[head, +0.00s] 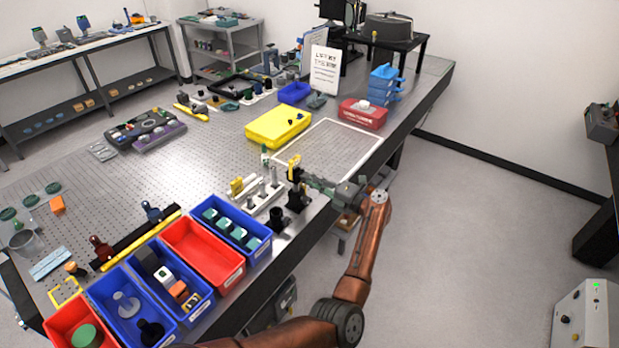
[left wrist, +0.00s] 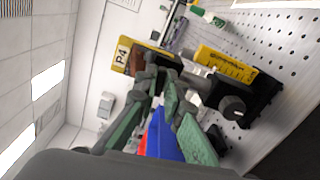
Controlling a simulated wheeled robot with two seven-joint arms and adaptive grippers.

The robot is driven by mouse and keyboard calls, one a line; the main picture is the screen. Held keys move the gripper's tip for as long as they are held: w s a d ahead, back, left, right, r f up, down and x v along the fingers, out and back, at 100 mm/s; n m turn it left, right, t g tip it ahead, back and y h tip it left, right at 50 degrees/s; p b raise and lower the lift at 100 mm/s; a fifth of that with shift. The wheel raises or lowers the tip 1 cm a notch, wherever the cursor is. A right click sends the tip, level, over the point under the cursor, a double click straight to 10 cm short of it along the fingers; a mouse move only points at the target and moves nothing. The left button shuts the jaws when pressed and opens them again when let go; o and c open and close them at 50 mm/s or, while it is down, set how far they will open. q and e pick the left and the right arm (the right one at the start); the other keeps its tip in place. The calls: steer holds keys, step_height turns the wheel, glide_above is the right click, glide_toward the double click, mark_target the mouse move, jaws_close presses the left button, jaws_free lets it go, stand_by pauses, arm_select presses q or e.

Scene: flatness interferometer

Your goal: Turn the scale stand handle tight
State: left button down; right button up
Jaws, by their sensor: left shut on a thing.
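The scale stand (head: 295,172) is a dark upright post with a yellow scale at its top, near the right edge of the perforated table. In the left wrist view a yellow scale (left wrist: 224,65) and a yellow P4 plate (left wrist: 122,55) show near black stand parts, with a round black knob (left wrist: 232,107) to the right. My left gripper (head: 310,181) reaches the stand from the right. Its green fingers are closed around a small dark part at the stand, which appears to be the handle; the fingers mostly hide it. My right gripper is not in view.
Blue bins (head: 228,234) and a red bin (head: 200,256) line the table's front edge. A white holder with posts (head: 258,196) stands close left of the stand. A yellow box (head: 278,126) and a framed flat panel (head: 330,147) lie behind. Open floor is to the right.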

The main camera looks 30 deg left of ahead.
arm_select(q)
steer(key=shift+m, duration=0.5)
steer(key=c, duration=2.1)
jaws_free()
steer(key=d, duration=0.8)
steer(key=s+d, duration=0.1)
steer(key=d, duration=0.3)
